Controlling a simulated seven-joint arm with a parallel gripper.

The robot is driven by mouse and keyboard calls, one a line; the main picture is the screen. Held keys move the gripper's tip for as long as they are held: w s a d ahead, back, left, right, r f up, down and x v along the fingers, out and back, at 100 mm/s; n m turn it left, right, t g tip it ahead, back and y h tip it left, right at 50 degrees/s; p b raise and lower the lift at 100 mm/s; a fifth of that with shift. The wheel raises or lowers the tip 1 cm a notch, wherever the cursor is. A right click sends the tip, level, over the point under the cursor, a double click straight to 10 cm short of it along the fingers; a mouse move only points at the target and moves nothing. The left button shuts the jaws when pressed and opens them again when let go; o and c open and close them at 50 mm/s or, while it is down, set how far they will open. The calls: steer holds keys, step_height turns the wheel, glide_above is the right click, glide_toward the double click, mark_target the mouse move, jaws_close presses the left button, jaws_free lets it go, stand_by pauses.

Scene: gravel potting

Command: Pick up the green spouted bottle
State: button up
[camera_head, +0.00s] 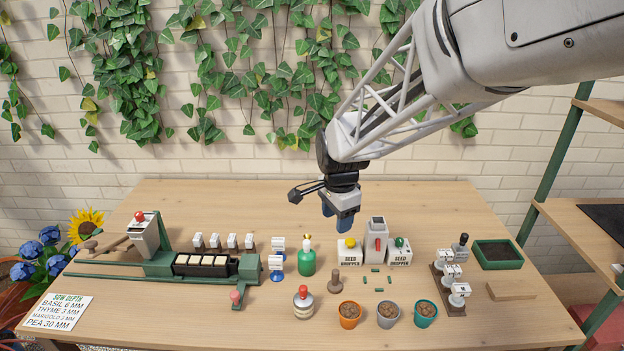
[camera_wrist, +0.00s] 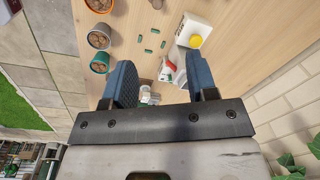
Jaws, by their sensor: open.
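The green bottle (camera_head: 306,262) stands upright on the table near its middle, with a pale neck and a small yellowish top; its spout is too small to make out. My gripper (camera_head: 341,222) is open and empty, above and behind the table's middle, to the upper right of the bottle in the head view. They are well apart. In the wrist view my gripper (camera_wrist: 160,78) shows two blue fingers spread wide with nothing between them. I cannot see the bottle in the wrist view.
A seed hopper (camera_head: 350,251) with a yellow knob stands right of the bottle, beside a grey box (camera_head: 376,240). Blue-and-white stamps (camera_head: 277,263) stand close to its left. A red-topped bottle (camera_head: 303,303) and an orange pot (camera_head: 349,315) are in front.

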mark_target(307, 241)
steer(key=w+a+f+m, duration=0.2)
steer(key=w+a+f, duration=0.1)
steer(key=f, duration=0.1)
steer(key=w+a+f+m, duration=0.2)
steer(key=w+a+f, duration=0.1)
steer(key=w+a, duration=0.1)
steer(key=shift+w+a+f+g, duration=0.25)
steer(key=shift+w+f+g, duration=0.05)
steer(key=shift+f, duration=0.1)
steer(key=shift+f, duration=1.25)
steer(key=shift+f, duration=2.65)
jaws_close()
